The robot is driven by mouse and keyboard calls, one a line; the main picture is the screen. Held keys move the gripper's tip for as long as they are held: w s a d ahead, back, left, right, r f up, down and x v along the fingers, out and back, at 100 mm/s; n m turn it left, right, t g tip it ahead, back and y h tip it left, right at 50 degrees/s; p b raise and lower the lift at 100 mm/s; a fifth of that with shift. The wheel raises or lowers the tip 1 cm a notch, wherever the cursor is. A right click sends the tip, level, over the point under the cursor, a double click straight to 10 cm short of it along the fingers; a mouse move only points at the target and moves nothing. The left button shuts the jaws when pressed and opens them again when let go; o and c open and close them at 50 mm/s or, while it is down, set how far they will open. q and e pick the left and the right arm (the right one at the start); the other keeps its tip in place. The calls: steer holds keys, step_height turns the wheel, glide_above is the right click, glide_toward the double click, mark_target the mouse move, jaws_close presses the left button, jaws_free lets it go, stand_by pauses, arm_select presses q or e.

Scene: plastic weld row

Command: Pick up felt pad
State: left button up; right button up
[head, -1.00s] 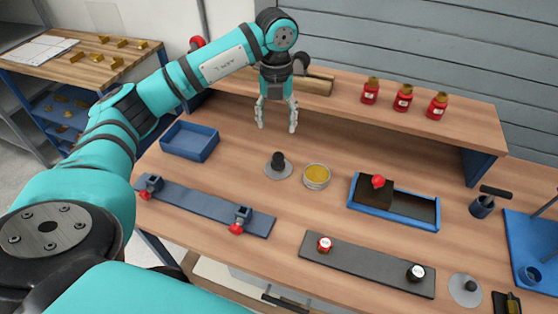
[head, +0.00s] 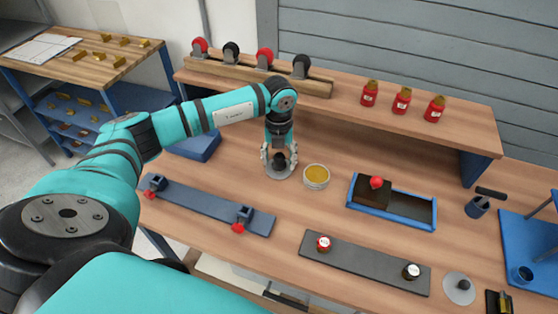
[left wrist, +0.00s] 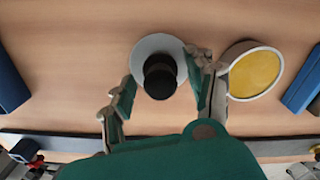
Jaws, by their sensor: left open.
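A round pale grey disc with a black upright knob, which I take as the felt pad (head: 279,173), lies on the wooden bench. In the left wrist view the black knob of the felt pad (left wrist: 160,76) stands on its pale disc near the top middle. My left gripper (head: 279,158) points down over it, open, with one finger on each side of the knob. In the left wrist view the fingers of the left gripper (left wrist: 165,88) are apart, with the knob between them. I cannot tell whether either finger touches it. My right gripper is not in view.
A round yellow-topped tin (head: 316,176) stands close to the right of the left gripper. A blue bin (head: 198,146) is at left, partly behind my arm. A blue tray (head: 420,212), a clamp rail (head: 190,198) and a dark strip (head: 370,265) surround the spot.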

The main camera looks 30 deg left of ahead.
mark_target(279, 155)
arm_select(q)
jaws_close()
stand_by(0.3)
steer(key=shift+r, duration=0.1)
steer(key=shift+r, duration=0.55)
step_height(279, 155, up, 2)
steer(key=shift+r+b, duration=0.1)
steer(key=shift+b, duration=0.5)
steer(key=s+d+b, duration=0.1)
steer(key=s+d, duration=0.3)
steer(key=d, duration=0.3)
steer(key=s+d+r+b, duration=0.1)
steer(key=s+d, duration=0.3)
steer(key=d, duration=0.2)
steer(key=shift+s+d+r+b, duration=0.15)
steer(key=shift+d+r+b, duration=0.15)
steer(key=shift+d+b, duration=0.05)
